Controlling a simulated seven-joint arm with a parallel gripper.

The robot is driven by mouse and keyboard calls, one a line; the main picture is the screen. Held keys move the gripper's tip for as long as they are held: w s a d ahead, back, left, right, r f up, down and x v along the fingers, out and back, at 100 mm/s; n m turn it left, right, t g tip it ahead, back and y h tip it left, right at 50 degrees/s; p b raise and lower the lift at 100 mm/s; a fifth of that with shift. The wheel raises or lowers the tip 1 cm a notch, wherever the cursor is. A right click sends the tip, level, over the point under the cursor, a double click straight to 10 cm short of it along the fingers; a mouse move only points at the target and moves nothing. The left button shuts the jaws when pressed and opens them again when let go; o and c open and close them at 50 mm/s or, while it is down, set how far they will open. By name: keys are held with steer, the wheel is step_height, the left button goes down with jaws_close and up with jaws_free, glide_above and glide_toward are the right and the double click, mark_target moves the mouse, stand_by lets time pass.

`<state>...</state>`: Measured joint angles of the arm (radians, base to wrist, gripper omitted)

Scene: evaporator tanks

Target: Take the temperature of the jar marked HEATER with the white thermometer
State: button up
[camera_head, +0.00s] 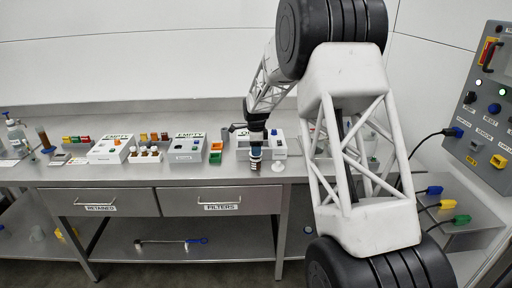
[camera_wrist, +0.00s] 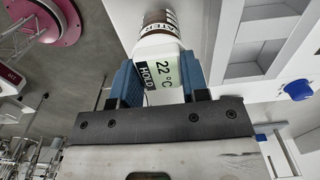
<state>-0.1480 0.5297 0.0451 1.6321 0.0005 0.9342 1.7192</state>
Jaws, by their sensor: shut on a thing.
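The white thermometer (camera_wrist: 158,48) is between the blue fingers of my gripper (camera_wrist: 158,82) in the wrist view. Its display reads 22 °C, with HOLD beside it. Just beyond it is a brown jar (camera_wrist: 148,20) with a white label ending in "ATER"; the first letters are hidden or cut off. I cannot tell whether thermometer and jar touch. In the head view my gripper (camera_head: 256,140) points down over a dark jar (camera_head: 256,166) with a pale band near the bench front. The thermometer is too small to make out there.
A small white disc (camera_head: 278,167) lies right of the jar. Several racks and boxes, one marked EMPTY (camera_head: 187,148), stand left along the bench (camera_head: 215,175). Green and orange bins (camera_head: 215,157) are nearer. A control panel (camera_head: 490,100) with cables is at the right.

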steer(key=shift+f, duration=0.25)
steer(key=o, duration=1)
steer(key=shift+r, duration=0.1)
steer(key=shift+r, duration=3.85)
